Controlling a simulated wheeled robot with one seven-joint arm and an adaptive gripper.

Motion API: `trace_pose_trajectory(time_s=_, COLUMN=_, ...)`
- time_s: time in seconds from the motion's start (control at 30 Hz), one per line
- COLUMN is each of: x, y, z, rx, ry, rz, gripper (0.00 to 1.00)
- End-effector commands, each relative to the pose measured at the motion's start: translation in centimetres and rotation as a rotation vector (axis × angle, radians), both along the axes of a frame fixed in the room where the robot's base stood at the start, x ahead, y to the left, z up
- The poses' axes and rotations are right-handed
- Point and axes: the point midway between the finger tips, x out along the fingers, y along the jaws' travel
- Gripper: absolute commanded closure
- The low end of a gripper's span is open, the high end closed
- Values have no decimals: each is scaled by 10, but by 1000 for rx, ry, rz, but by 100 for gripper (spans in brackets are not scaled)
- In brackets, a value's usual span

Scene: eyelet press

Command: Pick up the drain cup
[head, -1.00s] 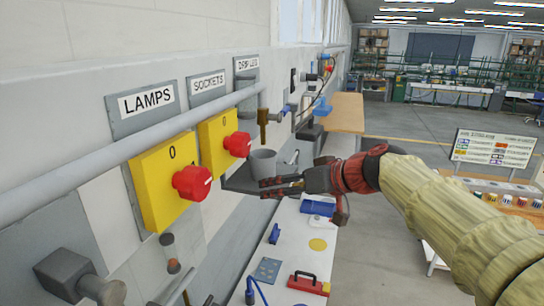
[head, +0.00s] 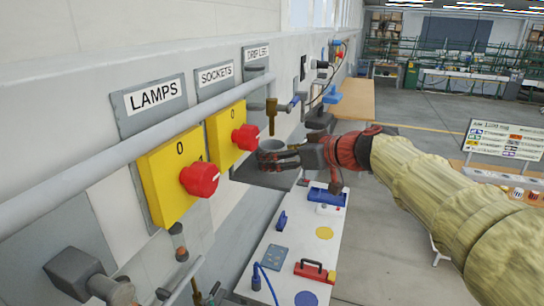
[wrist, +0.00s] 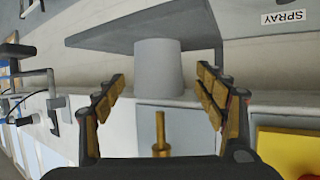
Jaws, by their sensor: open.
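The drain cup (head: 271,145) is a plain grey cup on a small dark wall shelf (head: 262,174), below a brass drain pipe (head: 271,115). In the head view my gripper (head: 272,159) reaches in from the right, and its fingers cover the cup's lower part. In the wrist view the cup (wrist: 158,66) appears between the two open fingertips (wrist: 162,78), with visible gaps on both sides. Neither finger visibly touches it. The brass pipe (wrist: 160,132) shows nearer the palm, and the shelf (wrist: 110,33) lies across the top.
Yellow switch boxes with red knobs (head: 200,179) stick out of the wall at the left, with a long grey rail (head: 120,157) above them. A white bench (head: 300,240) with small items stands below the shelf. Open floor (head: 400,240) lies at the right.

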Motion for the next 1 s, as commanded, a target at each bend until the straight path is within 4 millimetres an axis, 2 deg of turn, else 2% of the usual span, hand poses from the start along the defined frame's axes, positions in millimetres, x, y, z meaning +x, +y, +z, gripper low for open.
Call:
trace_pose_trajectory(time_s=0.2, x=22, y=19, z=-10, rx=1, ry=3, rz=2, gripper=29)
trace_pose_trajectory(time_s=0.47, x=25, y=21, z=-13, rx=1, ry=2, rz=0, gripper=29)
trace_pose_trajectory(time_s=1.0, x=25, y=21, z=-13, rx=1, ry=2, rz=0, gripper=59)
